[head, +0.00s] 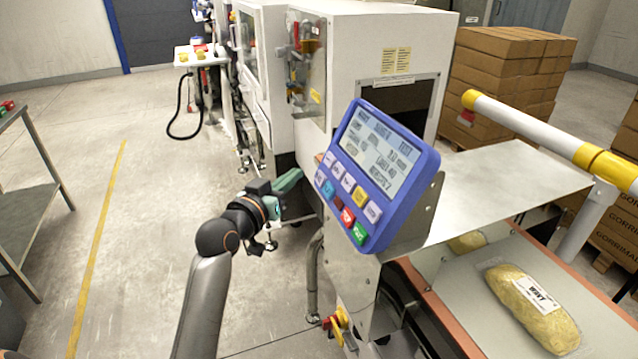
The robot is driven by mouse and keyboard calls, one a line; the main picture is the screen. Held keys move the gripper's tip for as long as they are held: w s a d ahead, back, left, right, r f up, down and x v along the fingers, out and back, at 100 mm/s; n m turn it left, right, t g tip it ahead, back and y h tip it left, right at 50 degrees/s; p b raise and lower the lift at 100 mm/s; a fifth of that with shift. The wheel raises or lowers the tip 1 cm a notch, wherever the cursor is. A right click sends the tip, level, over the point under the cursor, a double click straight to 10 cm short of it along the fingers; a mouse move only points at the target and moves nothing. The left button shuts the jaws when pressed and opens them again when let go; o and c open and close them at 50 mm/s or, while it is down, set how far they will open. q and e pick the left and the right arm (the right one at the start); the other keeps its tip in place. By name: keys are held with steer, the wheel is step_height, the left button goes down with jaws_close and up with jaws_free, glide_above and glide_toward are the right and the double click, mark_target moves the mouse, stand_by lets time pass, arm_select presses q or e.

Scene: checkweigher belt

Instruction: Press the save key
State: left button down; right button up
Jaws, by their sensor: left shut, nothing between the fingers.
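The blue control panel (424,168) is tilted on the front of the machine, with a lit text screen (377,150) and two rows of coloured keys below it. The upper row has pale keys (349,182) and a yellow key (360,196). The lower row includes a teal key (328,188), a red key (347,216) and a green key (360,233). The key labels are too small to read surely, so I cannot tell which is the save key. My left gripper (292,180) is shut and empty, left of the panel's keys, apparently apart from them. My right gripper is out of view.
A white and yellow rail (530,125) crosses above. Stacked cartons (505,75) stand behind. Open floor and a metal table (35,200) lie left.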

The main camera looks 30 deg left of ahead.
mark_target(317, 173)
arm_select(q)
steer(key=shift+w+d+f, duration=0.55)
steer(key=shift+w+d, duration=0.2)
steer(key=shift+w, duration=0.1)
steer(key=shift+w, duration=0.1)
stand_by(1.5)
steer(key=shift+w+d+f, duration=0.2)
steer(key=shift+d, duration=0.05)
steer(key=shift+w+d+f, duration=0.2)
steer(key=shift+w+d, duration=0.05)
steer(key=shift+w, duration=0.05)
stand_by(0.9)
steer(key=shift+s, duration=0.1)
steer(key=shift+s+a+r+p, duration=0.35)
steer(key=shift+s+a+p, duration=0.15)
steer(key=shift+p, duration=0.2)
